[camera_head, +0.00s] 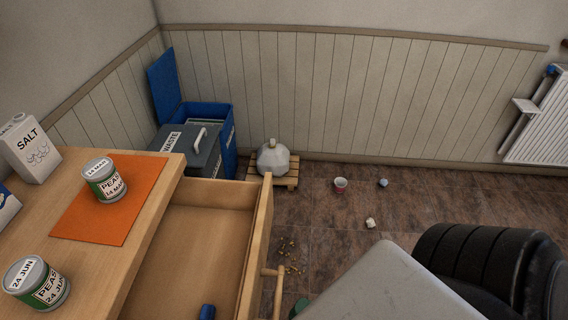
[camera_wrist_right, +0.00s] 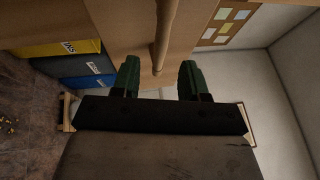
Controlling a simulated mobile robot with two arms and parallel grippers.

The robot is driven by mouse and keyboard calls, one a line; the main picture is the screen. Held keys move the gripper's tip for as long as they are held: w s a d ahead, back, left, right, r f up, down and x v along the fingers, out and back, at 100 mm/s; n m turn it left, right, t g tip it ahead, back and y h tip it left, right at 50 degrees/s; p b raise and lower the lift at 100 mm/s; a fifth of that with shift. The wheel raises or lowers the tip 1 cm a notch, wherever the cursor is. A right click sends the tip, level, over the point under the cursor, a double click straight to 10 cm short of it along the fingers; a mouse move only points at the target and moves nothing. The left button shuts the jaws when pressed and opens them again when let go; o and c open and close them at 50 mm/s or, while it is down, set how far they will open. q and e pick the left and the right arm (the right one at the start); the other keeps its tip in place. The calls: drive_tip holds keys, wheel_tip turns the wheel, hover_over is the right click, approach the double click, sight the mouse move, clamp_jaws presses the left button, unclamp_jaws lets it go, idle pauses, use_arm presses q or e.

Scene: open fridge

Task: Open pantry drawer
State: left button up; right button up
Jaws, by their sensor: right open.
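The wooden pantry drawer (camera_head: 205,245) is pulled out from under the counter in the head view, with its inside showing. Its bar handle (camera_head: 277,285) is on the front panel, facing right. In the right wrist view the handle (camera_wrist_right: 166,35) runs down from the top, and its lower end lies between my two green fingers. My right gripper (camera_wrist_right: 159,80) is open, with the fingers apart on either side of the bar and not closed on it. In the head view only a green fingertip of it shows near the handle, beside my grey forearm. My left gripper is not in view.
Two peas cans (camera_head: 105,180) (camera_head: 36,283), an orange mat (camera_head: 130,225) and a salt box (camera_head: 30,150) are on the counter. A small blue object (camera_head: 207,312) is in the drawer. Bins (camera_head: 190,145) stand behind.

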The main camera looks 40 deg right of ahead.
drive_tip(key=v, duration=0.5)
drive_tip(key=shift+f, duration=0.1)
idle(0.4)
